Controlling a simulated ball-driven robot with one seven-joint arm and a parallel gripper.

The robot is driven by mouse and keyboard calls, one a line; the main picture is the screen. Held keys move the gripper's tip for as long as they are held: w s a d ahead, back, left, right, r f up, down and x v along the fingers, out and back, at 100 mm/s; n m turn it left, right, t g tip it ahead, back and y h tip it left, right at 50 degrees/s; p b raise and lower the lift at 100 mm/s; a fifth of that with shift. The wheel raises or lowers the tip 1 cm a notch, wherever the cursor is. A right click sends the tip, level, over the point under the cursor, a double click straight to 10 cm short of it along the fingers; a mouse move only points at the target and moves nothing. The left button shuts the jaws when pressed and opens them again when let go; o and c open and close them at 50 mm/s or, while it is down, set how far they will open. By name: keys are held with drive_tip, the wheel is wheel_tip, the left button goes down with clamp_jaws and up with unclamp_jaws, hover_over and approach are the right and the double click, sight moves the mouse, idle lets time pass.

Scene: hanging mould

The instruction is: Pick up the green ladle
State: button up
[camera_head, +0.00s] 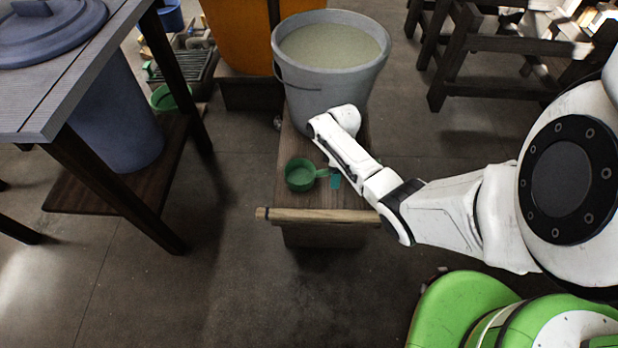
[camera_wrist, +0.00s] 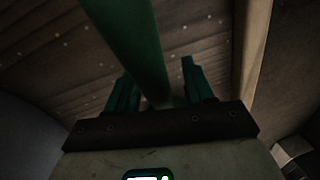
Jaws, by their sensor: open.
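The green ladle (camera_head: 299,175) lies on the wooden bench, its round cup to the left and its short visible handle pointing right toward my gripper (camera_head: 335,180). My arm hides much of the gripper in the head view; a teal finger shows beside the handle's end. In the wrist view, my gripper (camera_wrist: 158,82) is open, with a teal finger on each side. The green ladle handle (camera_wrist: 132,38) runs down between the fingers, nearer the left one. Whether a finger touches it I cannot tell.
A grey bucket (camera_head: 308,95) of pale contents stands on the bench (camera_head: 288,146) behind the ladle. A wooden pole (camera_head: 310,215) lies across the bench's front end. A table (camera_head: 75,75) stands left, dark wooden frames (camera_head: 500,45) back right. The floor between table and bench is clear.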

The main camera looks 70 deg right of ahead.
clamp_jaws()
idle(0.3)
drive_tip(key=shift+r, duration=0.15)
